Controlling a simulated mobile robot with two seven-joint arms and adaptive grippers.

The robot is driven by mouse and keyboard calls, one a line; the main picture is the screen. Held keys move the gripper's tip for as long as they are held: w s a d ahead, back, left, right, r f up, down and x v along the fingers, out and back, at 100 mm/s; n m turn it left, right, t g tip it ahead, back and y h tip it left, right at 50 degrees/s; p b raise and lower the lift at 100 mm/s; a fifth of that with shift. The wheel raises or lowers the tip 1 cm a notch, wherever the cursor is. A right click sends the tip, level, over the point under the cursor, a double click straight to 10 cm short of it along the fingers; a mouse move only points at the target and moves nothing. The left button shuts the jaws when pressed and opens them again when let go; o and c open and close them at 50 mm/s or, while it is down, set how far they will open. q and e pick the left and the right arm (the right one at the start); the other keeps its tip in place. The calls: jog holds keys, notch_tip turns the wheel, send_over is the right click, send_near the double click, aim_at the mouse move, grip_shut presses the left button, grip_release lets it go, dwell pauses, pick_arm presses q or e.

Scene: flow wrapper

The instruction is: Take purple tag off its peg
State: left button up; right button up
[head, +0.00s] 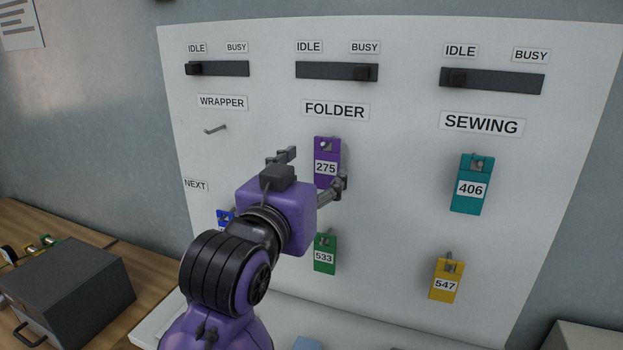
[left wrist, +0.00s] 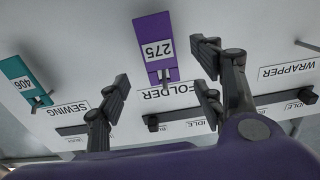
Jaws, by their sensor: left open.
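The purple tag (head: 327,178), labelled 275, hangs on its peg (head: 326,146) under the FOLDER label on the white board. My left gripper (head: 316,169) is open in front of the board, its fingers to either side of the tag in the picture. In the left wrist view the purple tag (left wrist: 152,48) shows upside down between the open fingers (left wrist: 162,85), with a visible gap on each side. I cannot tell how far the fingertips are from the board. My right gripper is not in view.
A green tag (head: 325,254) hangs below the purple one, and a blue tag (head: 225,217) is partly hidden by my arm. A teal tag (head: 470,185) and a yellow tag (head: 446,278) hang to the right. The WRAPPER peg (head: 215,129) is bare. A dark box (head: 65,285) stands lower left.

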aim_at(326, 156)
pick_arm(q)
jog(key=x, duration=0.7)
jog(key=shift+w, duration=0.3)
jog(key=c, duration=1.2)
jog(key=shift+r, duration=0.4)
jog(key=shift+c, duration=0.3)
jog(key=shift+s, duration=0.2)
jog(key=v, duration=0.8)
jog(key=shift+s, duration=0.25)
dwell(0.4)
jog(key=shift+a, duration=0.1)
